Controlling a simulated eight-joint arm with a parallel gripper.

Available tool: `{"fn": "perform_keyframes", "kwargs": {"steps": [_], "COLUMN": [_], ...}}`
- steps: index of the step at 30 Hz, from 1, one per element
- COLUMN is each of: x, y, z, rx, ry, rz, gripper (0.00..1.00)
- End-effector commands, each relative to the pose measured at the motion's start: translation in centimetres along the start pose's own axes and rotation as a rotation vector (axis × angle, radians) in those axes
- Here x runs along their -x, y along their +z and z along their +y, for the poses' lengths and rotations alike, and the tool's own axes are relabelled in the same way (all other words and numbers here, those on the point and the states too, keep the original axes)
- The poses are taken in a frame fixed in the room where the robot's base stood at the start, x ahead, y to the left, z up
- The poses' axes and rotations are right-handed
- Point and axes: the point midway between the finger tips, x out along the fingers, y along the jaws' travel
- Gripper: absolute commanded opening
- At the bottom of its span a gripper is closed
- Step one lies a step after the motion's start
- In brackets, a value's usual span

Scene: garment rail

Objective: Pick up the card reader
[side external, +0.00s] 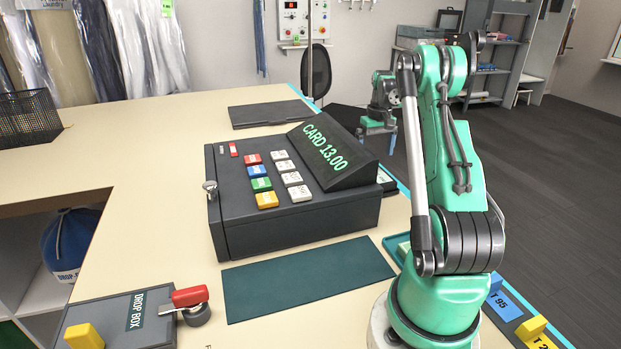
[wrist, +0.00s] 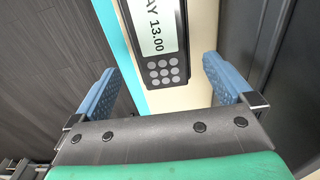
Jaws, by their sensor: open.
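The card reader (wrist: 162,68) is a dark slab with a pale screen showing "13.00" and round grey keys. In the wrist view it lies between the two blue fingers, with a gap on each side and nothing gripped. In the side view a small part of what looks like the reader (side external: 386,182) shows behind the register; the rest is hidden. My gripper (side external: 378,129) is open and empty, pointing down above the counter's far right edge, higher than the reader.
The dark cash register (side external: 290,215) with its raised "CARD 13.00" display stands close beside the reader. The counter (side external: 130,150) has a teal edge strip. A dark flat pad (side external: 272,113) lies beyond the register. A drop box (side external: 125,320) with a red handle is at front left.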

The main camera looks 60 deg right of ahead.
Motion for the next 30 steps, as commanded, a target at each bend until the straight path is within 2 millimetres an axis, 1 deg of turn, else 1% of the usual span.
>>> {"fn": "perform_keyframes", "kwargs": {"steps": [6,10,14,20,21,23,24,26,27,29,30], "x": [-3.1,-4.5,-5.1,-5.2,-5.2,-5.2,-5.1,-5.1,-5.1,-5.1,-5.1], "y": [0.0,0.0,0.0,0.0,0.0,0.0,0.0,0.0,0.0,0.0,0.0], "z": [0.0,0.0,0.0,0.0,0.0,0.0,0.0,0.0,0.0,0.0,0.0], "rx": [0.0,0.0,0.0,0.0,0.0,0.0,0.0,0.0,0.0,0.0,0.0], "ry": [0.0,0.0,0.0,0.0,0.0,0.0,0.0,0.0,0.0,0.0,0.0], "rz": [0.0,0.001,0.001,0.001,0.001,0.001,0.001,0.001,0.0,0.0,0.0], "gripper": [1.0,1.0,1.0,1.0,0.94,0.77,0.66,0.49,0.37,0.2,0.1]}}
